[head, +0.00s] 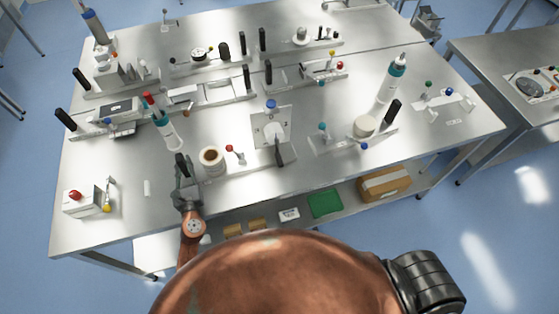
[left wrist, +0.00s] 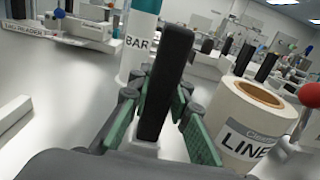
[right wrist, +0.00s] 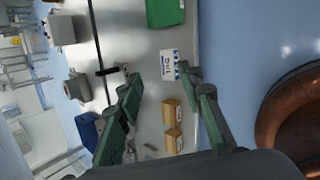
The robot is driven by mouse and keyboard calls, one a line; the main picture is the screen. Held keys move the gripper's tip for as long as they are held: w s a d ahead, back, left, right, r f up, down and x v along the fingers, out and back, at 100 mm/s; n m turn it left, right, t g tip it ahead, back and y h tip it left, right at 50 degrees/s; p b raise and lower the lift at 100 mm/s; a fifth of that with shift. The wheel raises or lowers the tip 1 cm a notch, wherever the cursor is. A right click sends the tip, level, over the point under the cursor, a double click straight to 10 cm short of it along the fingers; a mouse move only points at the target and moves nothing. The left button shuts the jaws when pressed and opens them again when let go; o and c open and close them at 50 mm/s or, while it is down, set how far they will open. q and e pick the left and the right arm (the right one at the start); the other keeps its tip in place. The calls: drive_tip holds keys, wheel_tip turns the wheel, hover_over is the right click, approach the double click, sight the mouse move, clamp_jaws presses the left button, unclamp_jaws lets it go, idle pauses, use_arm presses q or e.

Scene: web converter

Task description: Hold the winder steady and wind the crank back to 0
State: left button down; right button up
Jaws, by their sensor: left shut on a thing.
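My left gripper (head: 183,182) is shut on an upright black handle (head: 181,160) at the near edge of the bench. In the left wrist view the handle (left wrist: 165,75) stands between the green finger pads. The winder seems to be the low stand right of it, with a paper roll (head: 211,159) whose label (left wrist: 248,143) is partly cut off. A red-knobbed lever (head: 229,148), probably the crank, rises beside the roll; its red ball (left wrist: 311,94) is at the left wrist view's right edge. I cannot read any scale. My right gripper (right wrist: 160,84) is open and empty.
A teal-labelled bottle (head: 168,132) stands just behind the held handle. A white plate with a blue knob (head: 271,104) is behind the stand. A red-button box (head: 82,201) is at left. Below, a shelf holds a green bin (head: 325,203) and cartons (head: 385,184).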

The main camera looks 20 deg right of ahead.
drive_tip(key=w+a+r+n+t, duration=0.1)
drive_tip(key=w+a+r+n, duration=0.15)
drive_tip(key=r, duration=0.25)
drive_tip(key=w+a+r+n+t, duration=0.2)
drive_tip(key=w+r, duration=0.1)
drive_tip(key=r, duration=0.3)
drive_tip(key=n+t+y, duration=0.2)
drive_tip(key=n+t, duration=0.5)
drive_tip(key=n, duration=0.3)
approach(281, 166)
drive_tip(key=w, duration=1.2)
drive_tip(key=shift+w+d+f, duration=0.15)
drive_tip(key=shift+f, duration=0.05)
drive_tip(key=shift+c, duration=0.6)
clamp_jaws()
